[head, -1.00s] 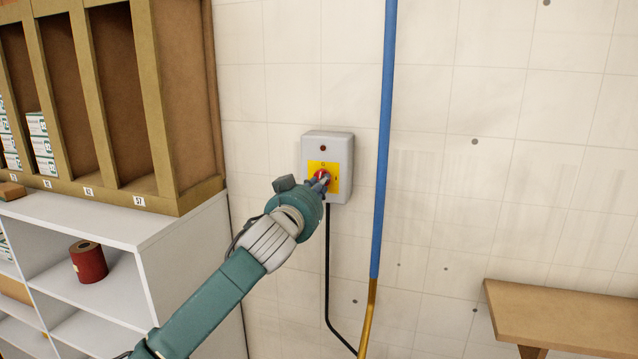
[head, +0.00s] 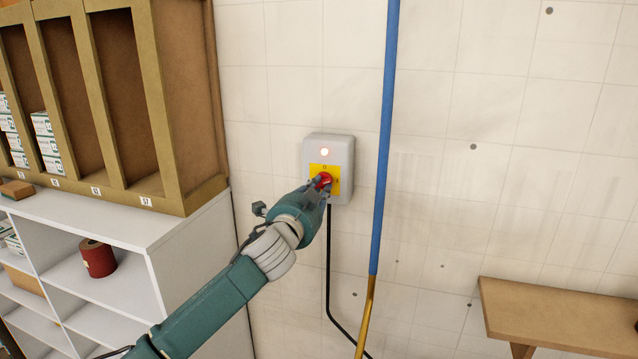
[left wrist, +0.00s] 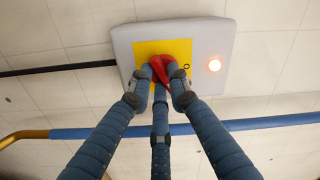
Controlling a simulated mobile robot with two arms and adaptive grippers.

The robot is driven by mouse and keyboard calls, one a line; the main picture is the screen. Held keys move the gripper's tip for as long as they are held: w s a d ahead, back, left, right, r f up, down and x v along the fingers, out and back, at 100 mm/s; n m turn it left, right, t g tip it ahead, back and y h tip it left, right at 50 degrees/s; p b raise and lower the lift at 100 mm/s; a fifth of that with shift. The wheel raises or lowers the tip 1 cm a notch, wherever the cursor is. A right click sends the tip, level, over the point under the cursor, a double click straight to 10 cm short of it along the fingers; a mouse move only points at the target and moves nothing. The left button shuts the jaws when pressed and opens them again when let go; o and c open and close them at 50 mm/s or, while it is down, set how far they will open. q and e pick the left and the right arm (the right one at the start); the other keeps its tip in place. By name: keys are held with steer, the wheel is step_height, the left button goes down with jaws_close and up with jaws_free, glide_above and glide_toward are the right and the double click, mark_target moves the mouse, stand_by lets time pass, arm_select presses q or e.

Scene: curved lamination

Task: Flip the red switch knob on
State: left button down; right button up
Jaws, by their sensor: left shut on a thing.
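The red switch knob (head: 324,178) sits on a yellow plate (head: 334,187) on the front of a grey wall box (head: 342,152). My left gripper (head: 322,186) is at the knob, its fingers closed around it. In the left wrist view the three blue fingers (left wrist: 161,85) meet at the red knob (left wrist: 168,70), and their tips hide part of it. The round indicator lamp (head: 324,152) above the yellow plate glows bright; the lit lamp also shows in the left wrist view (left wrist: 214,65). My right gripper is not in view.
A blue pipe (head: 386,130) runs down the wall just right of the box. A black cable (head: 329,270) hangs from the box. Wooden cubbies (head: 180,110) and white shelves (head: 185,240) stand at left. A wooden ledge (head: 560,310) is at lower right.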

arm_select(q)
steer(key=m+p, duration=0.1)
steer(key=m, duration=0.2)
steer(key=shift+p, duration=0.35)
steer(key=shift+a+m+p, duration=0.1)
steer(key=shift+m+p, duration=0.3)
steer(key=shift+m, duration=0.7)
steer(key=c, duration=1.6)
jaws_free()
steer(key=shift+c, duration=0.2)
steer(key=v, duration=1.2)
